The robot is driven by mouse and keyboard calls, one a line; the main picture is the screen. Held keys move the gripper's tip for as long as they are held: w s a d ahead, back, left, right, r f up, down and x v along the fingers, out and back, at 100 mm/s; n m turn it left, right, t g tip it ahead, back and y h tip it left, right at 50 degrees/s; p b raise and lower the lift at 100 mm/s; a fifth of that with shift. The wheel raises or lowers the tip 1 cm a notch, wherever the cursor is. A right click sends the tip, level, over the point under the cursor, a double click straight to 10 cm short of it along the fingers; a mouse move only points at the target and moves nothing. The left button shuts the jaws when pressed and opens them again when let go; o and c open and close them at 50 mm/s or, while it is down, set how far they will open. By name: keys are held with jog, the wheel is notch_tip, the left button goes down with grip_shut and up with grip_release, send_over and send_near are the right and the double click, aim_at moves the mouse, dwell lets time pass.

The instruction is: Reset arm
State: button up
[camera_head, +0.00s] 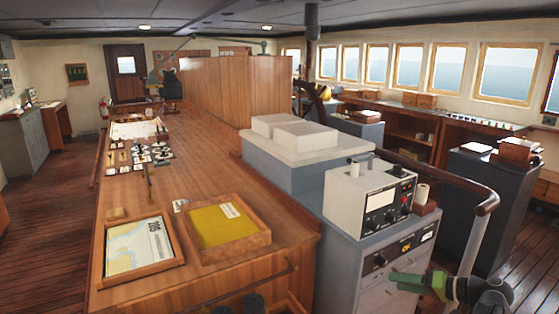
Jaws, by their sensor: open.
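My arm, green and dark grey, shows at the bottom right. My gripper (402,282), with green jaws, points left in front of the grey cabinet (345,268). It is open, with nothing visible between its jaws. It overlaps the cabinet's lower right side in the picture; whether it touches cannot be told. The rest of my arm runs off the bottom right edge.
A curved handrail (487,205) rises close to my arm. The wooden table (150,195) holds a framed chart (140,247) and a yellow tray (213,224). Floor shows at far left.

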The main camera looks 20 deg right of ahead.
jog(key=w+a+f+n+g+h+p, duration=0.1)
jog(key=w+a+f+g+h, duration=0.1)
jog(key=a, duration=1)
jog(key=w+a+f+n+g+h+p, duration=0.1)
jog(key=a+f+n+g+h+p, duration=0.1)
jog(key=a, duration=1)
jog(key=w+a+f+n+g+h+p, duration=0.1)
jog(key=a+f+g, duration=0.4)
jog(key=a, duration=0.7)
jog(key=shift+w+a+f+n+g+h+p, duration=0.35)
jog(key=shift+w+g+h, duration=0.5)
jog(key=shift+g+h, duration=0.35)
jog(key=shift+c, duration=0.2)
